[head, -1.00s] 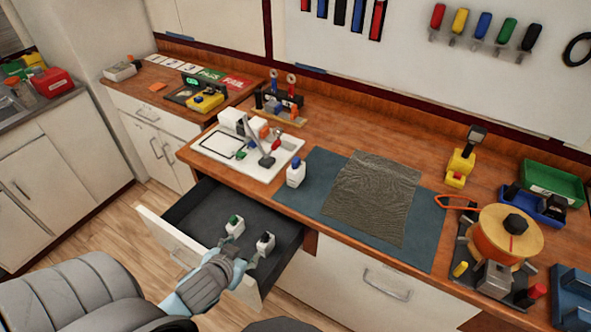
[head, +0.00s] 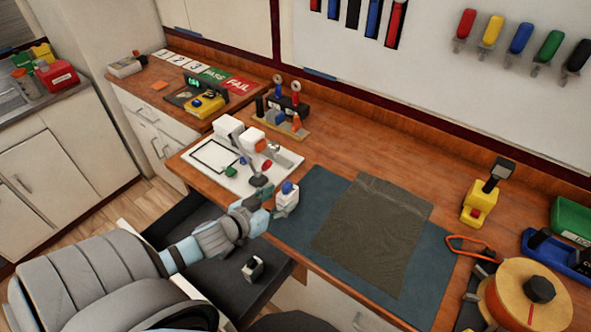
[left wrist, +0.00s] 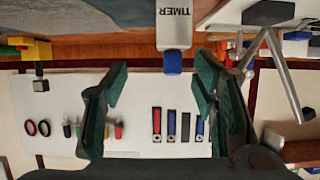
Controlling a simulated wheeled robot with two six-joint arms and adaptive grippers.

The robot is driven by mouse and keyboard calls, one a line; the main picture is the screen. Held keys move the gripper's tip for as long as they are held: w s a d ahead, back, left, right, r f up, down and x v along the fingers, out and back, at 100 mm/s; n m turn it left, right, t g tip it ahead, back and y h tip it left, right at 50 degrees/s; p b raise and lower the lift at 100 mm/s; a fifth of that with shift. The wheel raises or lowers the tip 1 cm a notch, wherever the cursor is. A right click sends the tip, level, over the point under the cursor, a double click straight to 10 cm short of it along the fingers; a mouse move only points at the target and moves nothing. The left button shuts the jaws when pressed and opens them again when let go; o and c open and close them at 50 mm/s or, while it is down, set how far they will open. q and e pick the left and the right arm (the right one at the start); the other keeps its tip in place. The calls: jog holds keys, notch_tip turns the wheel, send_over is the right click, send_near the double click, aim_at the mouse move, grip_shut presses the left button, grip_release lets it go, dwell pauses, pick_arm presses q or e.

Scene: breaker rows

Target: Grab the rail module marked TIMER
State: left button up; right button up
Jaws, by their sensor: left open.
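The TIMER module (head: 287,200), a white block with a blue top, stands upright on the bench at the left edge of the dark blue mat. In the left wrist view the TIMER module (left wrist: 173,28) appears upside down, its label readable and its blue end pointing down the picture. My left gripper (head: 266,204) is just left of it. In the left wrist view my left gripper (left wrist: 165,92) has its green-padded fingers wide apart with nothing between them. The module shows beyond the fingers, apart from them. My right gripper is not in view.
A grey-brown cloth (head: 370,235) covers part of the mat (head: 315,190).

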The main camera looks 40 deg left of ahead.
aim_at(294, 186)
pick_arm(q)
jog(key=w+f+b, duration=0.1)
jog(key=w+a+f+b, duration=0.1)
jog(key=w, duration=0.1)
jog(key=shift+a+f, duration=0.1)
jog(key=shift+f, duration=0.05)
jog(key=x, duration=0.2)
jog(key=b+x, duration=0.1)
jog(key=x, duration=0.3)
jog(key=shift+w+a+r+b, duration=0.2)
jog(key=shift+r+b, duration=0.05)
jog(key=shift+b, duration=0.1)
jog(key=shift+w, duration=0.3)
jog(key=shift+s, duration=0.15)
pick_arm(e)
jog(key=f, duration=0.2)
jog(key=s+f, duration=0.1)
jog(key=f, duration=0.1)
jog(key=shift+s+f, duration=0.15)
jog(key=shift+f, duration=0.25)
pick_arm(q)
jog(key=shift+r, duration=0.1)
jog(key=shift+c, duration=1.4)
grip_shut()
